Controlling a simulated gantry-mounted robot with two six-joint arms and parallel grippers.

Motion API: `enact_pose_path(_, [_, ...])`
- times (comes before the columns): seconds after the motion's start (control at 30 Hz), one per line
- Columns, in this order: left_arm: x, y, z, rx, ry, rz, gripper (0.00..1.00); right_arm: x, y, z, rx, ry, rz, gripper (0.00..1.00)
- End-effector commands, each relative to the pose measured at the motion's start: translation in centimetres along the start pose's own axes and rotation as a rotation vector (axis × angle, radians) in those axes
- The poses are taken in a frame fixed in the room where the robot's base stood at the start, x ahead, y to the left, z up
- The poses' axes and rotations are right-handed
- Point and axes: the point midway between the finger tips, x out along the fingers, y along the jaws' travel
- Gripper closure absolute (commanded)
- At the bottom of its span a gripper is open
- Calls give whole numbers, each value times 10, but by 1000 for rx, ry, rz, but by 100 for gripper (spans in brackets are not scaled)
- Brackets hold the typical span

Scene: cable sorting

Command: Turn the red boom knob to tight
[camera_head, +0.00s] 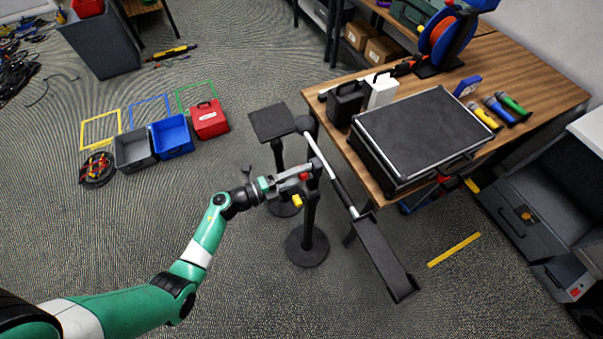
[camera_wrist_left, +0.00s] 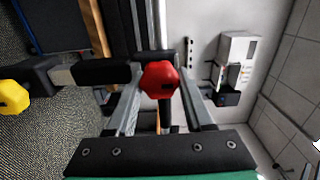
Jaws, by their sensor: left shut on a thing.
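The red boom knob (camera_head: 304,176) is on the upper part of a black stand (camera_head: 309,215) in the middle of the head view. In the left wrist view the faceted red knob (camera_wrist_left: 159,80) sits between the two finger bars. My left gripper (camera_head: 296,181) reaches the stand from the left and is shut on the red knob. A yellow knob (camera_head: 297,201) is just below the gripper; it also shows at the left edge of the left wrist view (camera_wrist_left: 13,95). The knob's turn marking is not readable. My right gripper is not in view.
A silver and black boom (camera_head: 337,182) slopes down to a dark panel (camera_head: 382,255). A second stand with a square top (camera_head: 271,121) is close behind. A wooden table (camera_head: 545,85) with a black case (camera_head: 421,129) is at right. Open bins (camera_head: 134,163) lie left on the carpet.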

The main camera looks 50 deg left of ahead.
Motion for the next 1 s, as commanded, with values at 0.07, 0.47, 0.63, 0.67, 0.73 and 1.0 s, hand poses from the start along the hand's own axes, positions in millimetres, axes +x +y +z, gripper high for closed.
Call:
enact_pose_path(0.07, [0, 0, 0, 19, 0, 0, 100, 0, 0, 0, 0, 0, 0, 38])
enact_pose_path(0.47, [0, 0, 0, 42, -1, 0, 100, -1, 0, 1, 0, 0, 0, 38])
enact_pose_path(0.63, [0, 0, 0, 42, 0, 0, 41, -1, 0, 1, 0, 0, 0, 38])
enact_pose_path(0.67, [0, 0, 0, 42, 0, 0, 35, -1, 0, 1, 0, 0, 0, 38])
enact_pose_path(0.73, [0, 0, 0, 41, -1, 1, 23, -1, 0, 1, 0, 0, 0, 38])
enact_pose_path(1.0, [0, 2, 0, 40, -2, 4, 20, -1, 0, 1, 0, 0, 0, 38])
